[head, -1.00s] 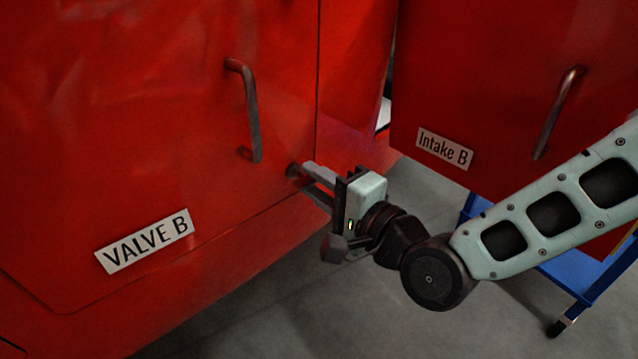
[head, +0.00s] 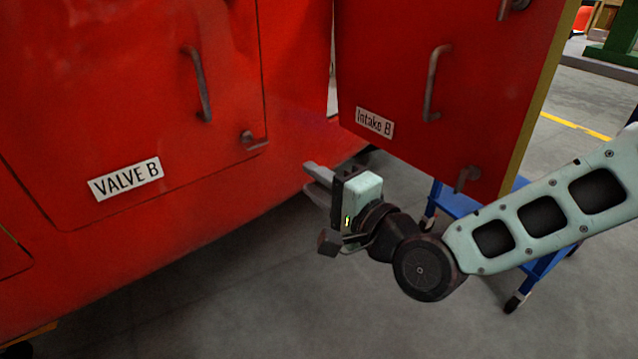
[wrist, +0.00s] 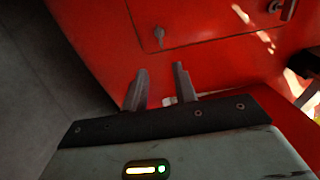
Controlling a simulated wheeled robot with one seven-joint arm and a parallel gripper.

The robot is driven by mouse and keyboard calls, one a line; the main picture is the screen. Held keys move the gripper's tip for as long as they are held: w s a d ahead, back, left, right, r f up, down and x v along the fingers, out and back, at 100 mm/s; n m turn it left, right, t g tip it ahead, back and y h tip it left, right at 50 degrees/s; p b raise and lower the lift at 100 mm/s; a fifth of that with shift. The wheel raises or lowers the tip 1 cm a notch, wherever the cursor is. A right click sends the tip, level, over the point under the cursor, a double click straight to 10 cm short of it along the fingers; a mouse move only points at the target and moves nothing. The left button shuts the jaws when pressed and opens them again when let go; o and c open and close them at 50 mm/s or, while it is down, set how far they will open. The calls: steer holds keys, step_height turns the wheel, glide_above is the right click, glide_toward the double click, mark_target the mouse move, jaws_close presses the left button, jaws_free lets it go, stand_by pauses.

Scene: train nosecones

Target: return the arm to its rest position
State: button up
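My gripper (head: 318,180) is in front of the red nosecone, below and to the right of the closed VALVE B panel (head: 160,110). It is apart from the small latch (head: 254,140) at that panel's lower right corner. In the wrist view its two fingers (wrist: 158,88) stand apart with nothing between them. That view also shows a small latch (wrist: 158,34) on the red surface ahead of the fingers. My arm reaches in from the right edge of the head view, still extended.
The Intake B door (head: 440,80) stands open to the right, behind and above my gripper, with a handle and a lower latch. A blue cart (head: 455,200) with casters is below it, partly behind my arm. Grey floor (head: 270,290) is free below.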

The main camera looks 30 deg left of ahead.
steer(key=shift+d, duration=0.1)
stand_by(0.5)
steer(key=s+d+f+n+g+h, duration=0.1)
steer(key=s+d+f+n+h, duration=0.15)
steer(key=d+n+h, duration=0.4)
steer(key=s+d+f+n+g+h, duration=0.1)
steer(key=d+f+n+h, duration=0.15)
steer(key=d, duration=0.75)
steer(key=s+d+r+n+g+h, duration=0.15)
steer(key=s+d+h, duration=0.3)
steer(key=d, duration=0.65)
steer(key=s+d+r+n+g+h, duration=0.1)
steer(key=s+d+g+h, duration=0.15)
steer(key=s+d, duration=0.65)
steer(key=w+d+r+p, duration=0.1)
steer(key=w+r+p, duration=0.1)
steer(key=r+p, duration=1.4)
steer(key=w+d+r+t+p, duration=0.1)
steer(key=w+r+p, duration=0.1)
steer(key=r+p, duration=1.4)
steer(key=shift+d+r+h+p, duration=0.15)
steer(key=shift+r+h+p, duration=0.15)
steer(key=shift+r+h, duration=0.1)
steer(key=shift+m, duration=0.25)
